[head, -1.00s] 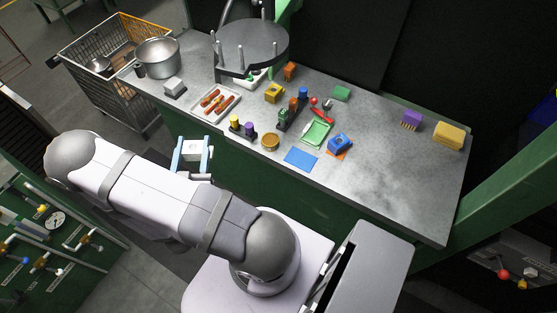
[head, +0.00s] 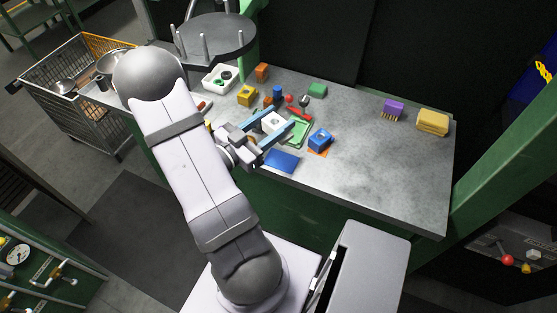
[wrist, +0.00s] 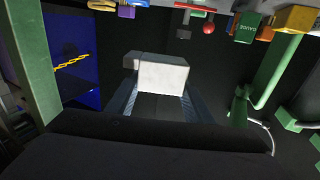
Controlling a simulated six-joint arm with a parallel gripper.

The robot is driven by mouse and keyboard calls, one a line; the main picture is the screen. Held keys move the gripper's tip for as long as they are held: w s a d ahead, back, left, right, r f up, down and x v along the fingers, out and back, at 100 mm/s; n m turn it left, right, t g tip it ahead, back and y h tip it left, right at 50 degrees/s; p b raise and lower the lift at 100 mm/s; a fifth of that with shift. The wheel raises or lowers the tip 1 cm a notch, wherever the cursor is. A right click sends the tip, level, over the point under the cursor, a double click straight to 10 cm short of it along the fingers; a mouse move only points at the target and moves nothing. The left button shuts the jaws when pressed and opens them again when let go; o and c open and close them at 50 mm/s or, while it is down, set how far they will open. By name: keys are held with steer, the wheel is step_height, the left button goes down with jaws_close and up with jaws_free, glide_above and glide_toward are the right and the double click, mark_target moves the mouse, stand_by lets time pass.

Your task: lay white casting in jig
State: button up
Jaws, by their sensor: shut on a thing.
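The white casting (head: 270,121) is a small white block with a round opening on top. My gripper (head: 283,117) is shut on it, with one pale blue finger along each side. In the wrist view the casting (wrist: 163,74) shows as a plain white block between the fingers. A green shallow tray-like piece (head: 303,130), perhaps the jig, lies on the bench just right of the casting and is partly hidden by the near finger. I cannot tell the casting's height above the bench.
A blue block with a hole (head: 320,140) stands on an orange mat close right. A blue sheet (head: 282,161) lies in front. A yellow block (head: 247,95) and a red ball-ended thing (head: 290,99) lie behind the casting. The bench right of the blue block is clear.

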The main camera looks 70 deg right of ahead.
steer(key=shift+s+f+g, duration=0.2)
steer(key=shift+f+g, duration=0.1)
steer(key=shift+f, duration=0.2)
steer(key=shift+f, duration=2.9)
steer(key=shift+f, duration=0.1)
steer(key=shift+f, duration=2)
steer(key=shift+f, duration=0.1)
steer(key=o, duration=1.2)
